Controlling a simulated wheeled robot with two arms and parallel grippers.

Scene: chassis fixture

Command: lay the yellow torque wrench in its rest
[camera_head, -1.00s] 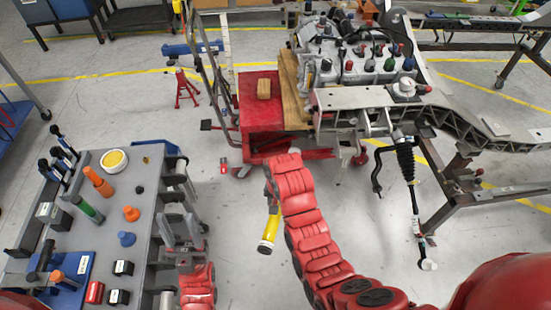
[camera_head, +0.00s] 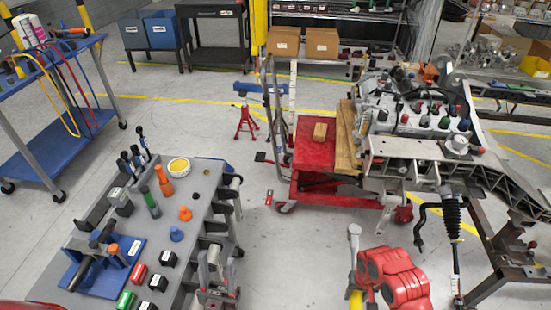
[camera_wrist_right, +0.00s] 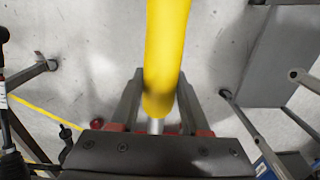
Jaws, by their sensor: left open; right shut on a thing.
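The yellow torque wrench (camera_wrist_right: 165,50) is between the fingers of my right gripper (camera_wrist_right: 158,100) in the right wrist view, and the gripper is shut on it. In the head view a grey end and a bit of yellow of the wrench (camera_head: 353,235) show at the lower middle, left of my red right arm, which hides the gripper there.
A red cart (camera_head: 312,155) and the chassis (camera_head: 420,150) stand at the right. A blue trolley (camera_head: 60,140) stands far left. Floor between table and cart is clear.

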